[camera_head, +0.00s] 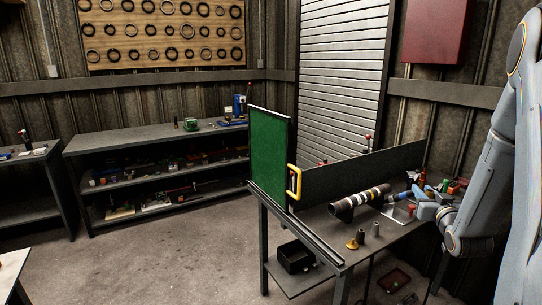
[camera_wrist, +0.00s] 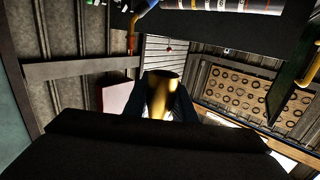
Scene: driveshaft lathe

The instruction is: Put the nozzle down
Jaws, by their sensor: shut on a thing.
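In the wrist view a brass-coloured nozzle (camera_wrist: 160,92), tapered with a wide dark end, sits between the dark fingers of my gripper (camera_wrist: 165,108). The gripper is shut on it. In the camera_head view my gripper (camera_head: 428,210) is at the right end of the workbench (camera_head: 325,240), low over its top. Its fingers and the held nozzle are too small or hidden to make out there. A brass flanged piece (camera_head: 354,242) and two dark grey tapered pieces (camera_head: 375,230) stand upright at the front of the bench.
A banded driveshaft (camera_head: 360,200) lies across the bench behind these pieces. Small coloured items crowd the right side. The left front bench corner looks clear.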

